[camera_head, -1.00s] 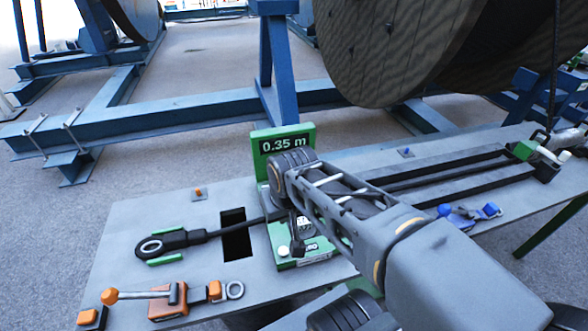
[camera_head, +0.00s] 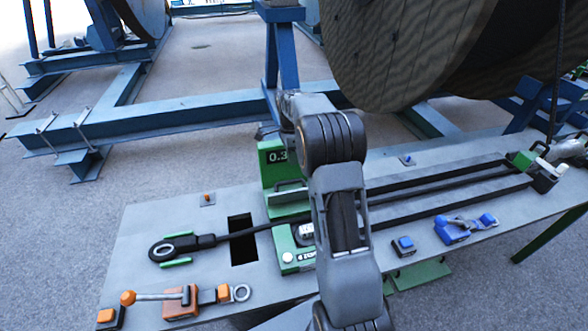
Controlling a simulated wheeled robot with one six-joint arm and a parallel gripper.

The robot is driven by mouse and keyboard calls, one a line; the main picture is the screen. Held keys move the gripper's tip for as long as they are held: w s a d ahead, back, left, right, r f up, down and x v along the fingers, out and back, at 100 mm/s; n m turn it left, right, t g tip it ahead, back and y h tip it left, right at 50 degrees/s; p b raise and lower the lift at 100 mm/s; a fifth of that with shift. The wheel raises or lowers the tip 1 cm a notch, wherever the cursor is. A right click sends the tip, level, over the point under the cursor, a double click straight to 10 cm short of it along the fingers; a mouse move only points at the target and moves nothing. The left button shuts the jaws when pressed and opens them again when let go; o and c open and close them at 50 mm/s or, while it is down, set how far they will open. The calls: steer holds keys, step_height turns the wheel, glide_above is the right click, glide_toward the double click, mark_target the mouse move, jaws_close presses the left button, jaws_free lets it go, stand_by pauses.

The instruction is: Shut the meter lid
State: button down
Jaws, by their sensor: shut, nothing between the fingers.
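The green meter (camera_head: 290,262) sits on the grey bench, with a white button at its front left. Its green lid (camera_head: 271,172) stands upright at the back, open, and its display reads "0.3", with the rest hidden by my arm. A black cable (camera_head: 236,233) runs into the meter from the left. My arm crosses in front of the meter's right part. My gripper (camera_head: 266,132) shows only as a small dark end at the lid's top edge, mostly hidden by my wrist. It is shut and empty; I cannot tell whether it touches the lid.
An orange-handled lever clamp (camera_head: 180,299) is at the bench's front left, with a rectangular slot (camera_head: 242,240) behind it. A blue clamp (camera_head: 465,228) and a blue button box (camera_head: 404,246) lie to the right. A large cable reel (camera_head: 410,50) and blue frame stand behind the bench.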

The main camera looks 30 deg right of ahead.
mark_target(295, 181)
steer(key=p+x, duration=0.1)
steer(key=x, duration=0.8)
steer(key=shift+f, duration=0.15)
steer(key=shift+s, duration=0.1)
